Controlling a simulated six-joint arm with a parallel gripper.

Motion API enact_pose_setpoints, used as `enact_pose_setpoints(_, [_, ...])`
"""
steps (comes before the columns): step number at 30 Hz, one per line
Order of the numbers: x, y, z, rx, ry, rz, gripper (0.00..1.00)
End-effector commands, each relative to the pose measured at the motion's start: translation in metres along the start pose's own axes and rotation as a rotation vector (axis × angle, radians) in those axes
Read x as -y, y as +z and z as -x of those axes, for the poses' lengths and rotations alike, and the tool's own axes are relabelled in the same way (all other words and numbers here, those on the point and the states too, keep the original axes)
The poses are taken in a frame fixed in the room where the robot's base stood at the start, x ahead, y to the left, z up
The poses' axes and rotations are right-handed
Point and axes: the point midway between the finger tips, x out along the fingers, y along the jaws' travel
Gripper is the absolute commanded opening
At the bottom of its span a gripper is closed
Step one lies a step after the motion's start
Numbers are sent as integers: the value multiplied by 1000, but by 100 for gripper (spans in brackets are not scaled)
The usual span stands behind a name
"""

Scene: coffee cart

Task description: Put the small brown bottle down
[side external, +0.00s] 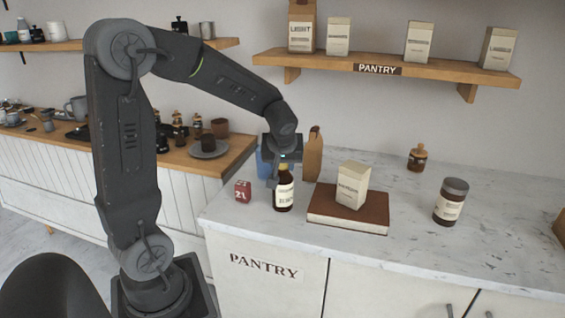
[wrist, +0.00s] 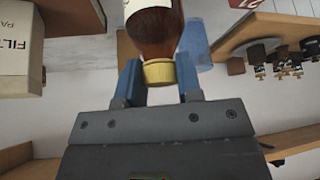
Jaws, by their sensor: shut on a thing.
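The small brown bottle (side external: 284,194) has a pale label and is upright at the left part of the marble counter. In the wrist view its brown neck (wrist: 154,45) and yellow cap (wrist: 159,72) show between the fingers. My gripper (side external: 283,169) points down over the bottle and is shut on it near its top. In the wrist view my gripper (wrist: 158,82) has one blue-grey finger on each side of the neck and cap. The bottle's base is at or just above the counter; I cannot tell whether it touches.
A red box (side external: 243,191) stands close left of the bottle. A brown book (side external: 348,222) carrying a cream box (side external: 352,185) lies close right. A blue item (side external: 266,163) and brown bag (side external: 313,154) stand behind. A dark jar (side external: 451,201) is further right. The front counter edge (side external: 285,229) is near.

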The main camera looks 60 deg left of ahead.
Motion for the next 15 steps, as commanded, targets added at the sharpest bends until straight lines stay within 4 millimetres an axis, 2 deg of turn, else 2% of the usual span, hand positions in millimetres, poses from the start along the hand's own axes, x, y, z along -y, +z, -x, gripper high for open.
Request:
enact_pose_setpoints(8, [0,0,-2,-2,1,1,0])
enact_pose_setpoints(9, [0,2,-3,0,0,0,34])
enact_pose_setpoints(15, [0,1,-2,0,0,0,53])
